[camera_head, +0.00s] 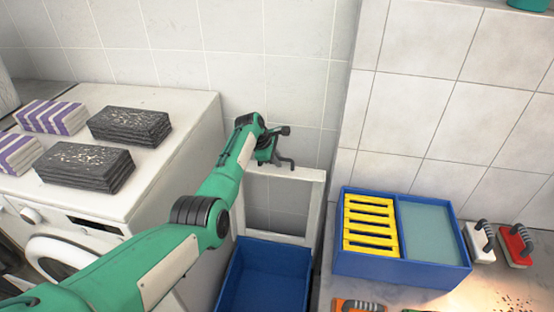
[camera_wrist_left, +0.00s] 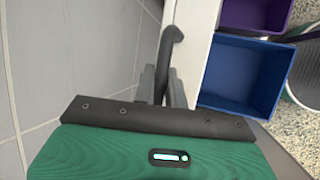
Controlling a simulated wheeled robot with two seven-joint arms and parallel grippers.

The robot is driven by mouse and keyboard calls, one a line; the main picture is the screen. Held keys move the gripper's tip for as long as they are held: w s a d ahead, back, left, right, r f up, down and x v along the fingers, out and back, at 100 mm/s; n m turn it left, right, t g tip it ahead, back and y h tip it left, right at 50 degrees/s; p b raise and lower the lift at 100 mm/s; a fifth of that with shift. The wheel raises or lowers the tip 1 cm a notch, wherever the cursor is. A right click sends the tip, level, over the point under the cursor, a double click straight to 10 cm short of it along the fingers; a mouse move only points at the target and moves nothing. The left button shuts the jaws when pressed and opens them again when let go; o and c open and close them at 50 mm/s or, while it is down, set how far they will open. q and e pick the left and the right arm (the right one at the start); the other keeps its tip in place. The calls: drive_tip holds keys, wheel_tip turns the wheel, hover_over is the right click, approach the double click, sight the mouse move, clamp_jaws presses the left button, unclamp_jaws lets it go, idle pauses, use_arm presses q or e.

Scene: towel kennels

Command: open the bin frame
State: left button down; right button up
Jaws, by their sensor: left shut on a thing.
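The white bin frame (camera_head: 316,205) stands upright in the gap between the washing machine and the counter, with a blue bin (camera_head: 268,275) low in front of it. My left gripper (camera_head: 275,155) is at the frame's top edge, shut on a dark curved handle (camera_head: 287,163). In the left wrist view the handle (camera_wrist_left: 171,45) rises from between the grey fingers (camera_wrist_left: 162,88), beside the white frame edge (camera_wrist_left: 194,40). The blue bin (camera_wrist_left: 238,78) and a purple bin (camera_wrist_left: 255,14) show to the right there. My right gripper is not in view.
A white washing machine (camera_head: 150,115) at left carries folded dark towels (camera_head: 88,167) and purple-striped towels (camera_head: 52,116). At right, the counter holds a blue tray (camera_head: 402,270) with a yellow grid (camera_head: 370,225) and several brushes (camera_head: 514,245). A tiled wall stands close behind the frame.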

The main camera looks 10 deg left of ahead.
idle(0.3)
use_arm(q)
drive_tip(key=c, duration=1.5)
unclamp_jaws()
drive_tip(key=shift+o, duration=0.2)
drive_tip(key=shift+s+a+r, duration=0.1)
drive_tip(key=shift+a+r, duration=0.2)
drive_tip(key=shift+r, duration=0.35)
drive_tip(key=b+v, duration=0.2)
drive_tip(key=v, duration=1)
drive_tip(key=shift+r+b, duration=0.2)
drive_tip(key=shift+b, duration=0.1)
drive_tip(key=shift+s, duration=0.1)
